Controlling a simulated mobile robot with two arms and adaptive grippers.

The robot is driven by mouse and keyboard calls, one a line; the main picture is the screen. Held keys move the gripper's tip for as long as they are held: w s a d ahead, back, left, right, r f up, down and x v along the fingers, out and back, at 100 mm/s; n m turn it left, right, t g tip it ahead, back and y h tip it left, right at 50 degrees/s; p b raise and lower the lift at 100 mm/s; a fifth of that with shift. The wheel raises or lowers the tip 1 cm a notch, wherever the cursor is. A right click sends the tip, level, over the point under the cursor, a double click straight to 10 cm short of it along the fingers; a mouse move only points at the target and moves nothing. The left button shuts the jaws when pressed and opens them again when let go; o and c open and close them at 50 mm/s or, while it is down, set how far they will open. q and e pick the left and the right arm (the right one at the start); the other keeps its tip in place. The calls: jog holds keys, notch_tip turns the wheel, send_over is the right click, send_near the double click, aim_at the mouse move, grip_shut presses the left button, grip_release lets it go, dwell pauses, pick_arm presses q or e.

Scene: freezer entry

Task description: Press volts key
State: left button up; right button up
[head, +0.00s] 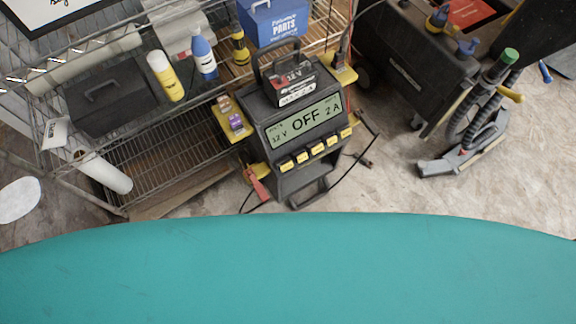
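A black battery charger (292,128) stands upright in the middle of the head view. Its lit grey-green display (304,122) reads 12 V at the left, OFF in large letters in the middle, and 2 A at the right. Below the display is a slanted row of several yellow keys (317,149). Their labels are too small to read, so I cannot tell which one is the volts key. A black battery-like box (290,80) with a handle sits on top of the charger. Neither of my grippers shows in this view.
A wire shelf (150,160) with a black toolbox (110,95), yellow bottle (165,75) and blue bottle (204,58) stands at the left. A red clamp (257,184) hangs beside the charger. A black machine (405,70) and hose (470,110) stand right. Floor is partly clear.

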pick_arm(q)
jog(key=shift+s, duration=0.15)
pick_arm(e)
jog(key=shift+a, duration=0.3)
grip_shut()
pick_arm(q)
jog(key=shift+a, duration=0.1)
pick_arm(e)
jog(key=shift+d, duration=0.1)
